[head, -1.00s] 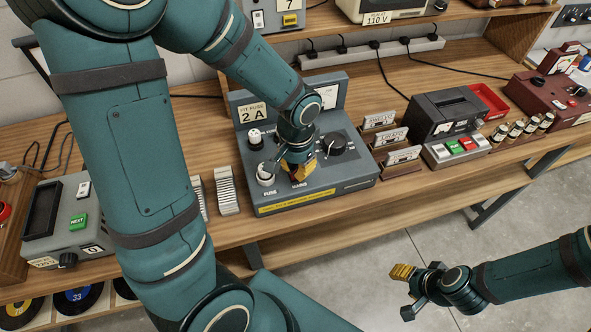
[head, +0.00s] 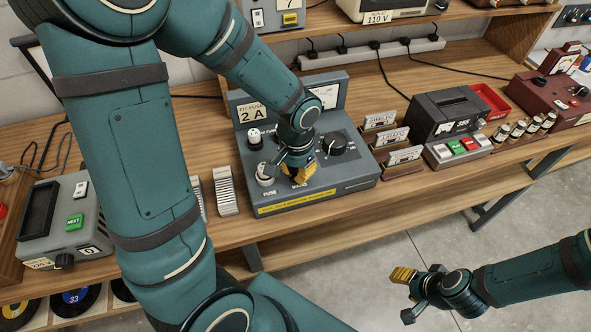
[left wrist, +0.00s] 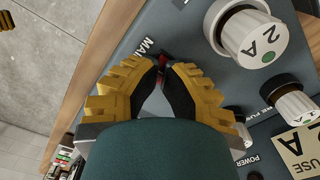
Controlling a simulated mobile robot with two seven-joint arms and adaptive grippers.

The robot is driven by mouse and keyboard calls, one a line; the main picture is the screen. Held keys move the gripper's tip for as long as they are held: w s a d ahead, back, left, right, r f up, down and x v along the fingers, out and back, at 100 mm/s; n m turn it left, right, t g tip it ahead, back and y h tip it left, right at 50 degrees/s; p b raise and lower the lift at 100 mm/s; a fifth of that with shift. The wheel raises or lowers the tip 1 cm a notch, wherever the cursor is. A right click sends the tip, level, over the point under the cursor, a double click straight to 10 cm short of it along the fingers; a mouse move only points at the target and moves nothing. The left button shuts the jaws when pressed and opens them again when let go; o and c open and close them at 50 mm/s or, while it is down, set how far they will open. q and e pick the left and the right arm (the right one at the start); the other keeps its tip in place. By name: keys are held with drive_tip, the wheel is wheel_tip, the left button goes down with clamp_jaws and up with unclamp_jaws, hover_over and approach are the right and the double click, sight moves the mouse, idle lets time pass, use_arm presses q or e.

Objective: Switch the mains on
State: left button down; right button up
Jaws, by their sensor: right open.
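The grey-blue mains unit (head: 330,185) stands on the bench with a "FIT FUSE 2 A" sign (head: 252,112). My left gripper (head: 301,178) is low over its front panel, at the MAINS label. In the left wrist view the yellow-and-black fingers (left wrist: 164,66) come together at their tips. A small red part (left wrist: 164,60), apparently of the mains switch, shows at the tips; the rest is hidden, and its position cannot be told. A white fuse cap marked "2 A" (left wrist: 252,36) sits beside the fingers. My right gripper (head: 403,291) is open and empty, in front of the bench.
A black dial (head: 334,144) is just right of my left gripper. A grey box with a green NEXT button (head: 75,220) is left. The floor before the bench is clear.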

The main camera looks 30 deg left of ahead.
use_arm(q)
drive_tip(key=shift+f, duration=0.15)
drive_tip(key=shift+r, duration=0.2)
drive_tip(key=shift+r+p, duration=2.8)
drive_tip(key=shift+r, duration=0.6)
